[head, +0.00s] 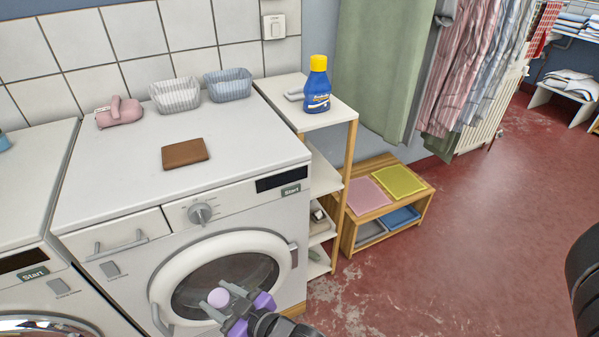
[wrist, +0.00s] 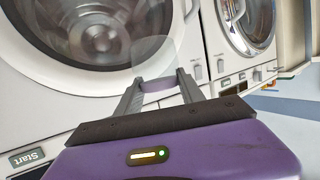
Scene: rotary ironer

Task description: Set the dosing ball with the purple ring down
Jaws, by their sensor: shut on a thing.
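My gripper (head: 226,301) is shut on the dosing ball (head: 218,297), which looks small and pale pink-purple in the head view, in front of the washing machine's round door (head: 226,274). In the wrist view the ball (wrist: 150,58) is clear and see-through, with its purple ring (wrist: 158,85) between the two grey fingers of my gripper (wrist: 159,81). The ball is held in the air, apart from any surface that I can make out. The door glass shows through and behind it.
The washer top (head: 120,190) holds a brown wallet-like block (head: 185,153), a pink item (head: 119,113) and two baskets (head: 174,95) (head: 228,85). A blue bottle (head: 317,86) stands on the shelf unit (head: 338,115). A wooden bench (head: 411,203) bears pink (head: 366,196) and yellow-green (head: 399,182) mats.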

